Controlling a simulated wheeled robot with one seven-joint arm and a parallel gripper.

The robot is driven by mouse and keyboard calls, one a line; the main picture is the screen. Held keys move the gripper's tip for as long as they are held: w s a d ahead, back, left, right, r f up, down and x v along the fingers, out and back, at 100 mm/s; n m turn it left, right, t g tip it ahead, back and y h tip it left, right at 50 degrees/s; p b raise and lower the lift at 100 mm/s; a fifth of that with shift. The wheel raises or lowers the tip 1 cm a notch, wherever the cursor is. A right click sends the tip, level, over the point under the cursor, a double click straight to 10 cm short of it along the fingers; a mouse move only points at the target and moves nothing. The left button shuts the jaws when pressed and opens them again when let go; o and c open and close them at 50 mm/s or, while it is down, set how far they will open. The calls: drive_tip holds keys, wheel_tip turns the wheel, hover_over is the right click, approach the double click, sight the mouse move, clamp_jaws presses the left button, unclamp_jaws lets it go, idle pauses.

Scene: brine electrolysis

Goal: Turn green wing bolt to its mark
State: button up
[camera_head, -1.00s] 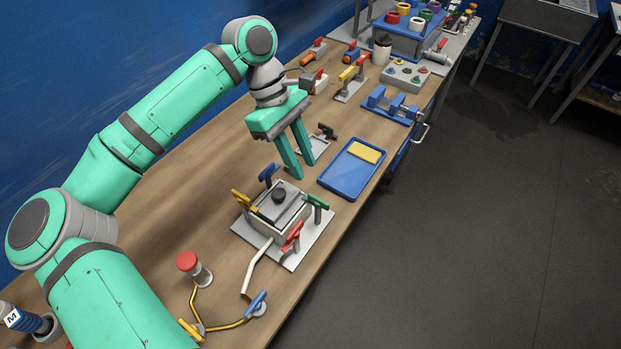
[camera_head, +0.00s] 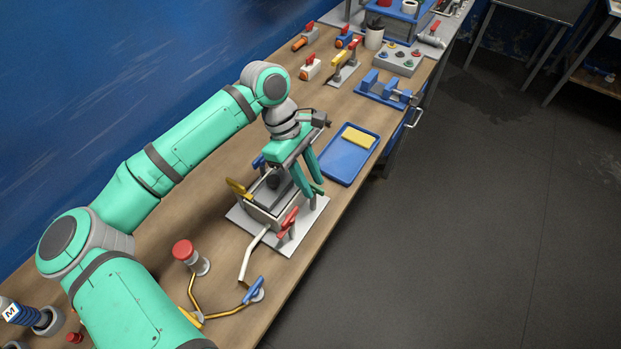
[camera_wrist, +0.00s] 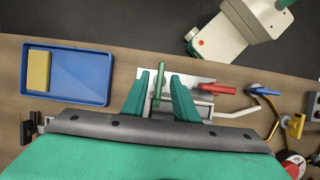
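The green wing bolt (camera_wrist: 159,78) shows between my two fingers in the wrist view, its long wing running roughly along them. In the head view only a small part of the green bolt (camera_head: 318,189) shows beside my fingertips. It sits at a corner of the metal box (camera_head: 262,217) on a pale base plate (camera_head: 291,243). My gripper (camera_head: 315,190) is over that corner, pointing down. In the wrist view my gripper (camera_wrist: 160,74) is open, with a visible gap on each side of the bolt. I cannot make out its mark.
A red wing bolt (camera_head: 289,219) and a yellow one (camera_head: 238,188) stand on the same fixture. A bent pipe (camera_head: 250,256) leaves its front. A blue tray (camera_head: 345,163) with a yellow block (camera_head: 358,138) lies behind.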

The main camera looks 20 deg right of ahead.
clamp_jaws()
drive_tip(key=shift+n, duration=0.3)
drive_tip(key=n, duration=0.2)
drive_tip(key=shift+s+a+n+t+h, duration=0.1)
drive_tip(key=shift+a+n+t+h, duration=0.05)
drive_tip(key=shift+n+t+h, duration=0.25)
drive_tip(key=n+t, duration=0.1)
drive_tip(key=n, duration=0.2)
drive_tip(key=shift+s+n+h, duration=0.1)
drive_tip(key=shift+n+h, duration=0.2)
drive_tip(key=shift+h, duration=0.1)
drive_tip(key=n+t, duration=0.2)
drive_tip(key=n, duration=0.3)
drive_tip(key=shift+s, duration=0.2)
drive_tip(key=n+t, duration=0.1)
drive_tip(key=n, duration=0.2)
drive_tip(key=n+t, duration=0.1)
drive_tip(key=n, duration=0.1)
drive_tip(key=shift+s+r+n+y, duration=0.1)
drive_tip(key=shift+s+n+y, duration=0.05)
drive_tip(key=shift+n+y, duration=0.25)
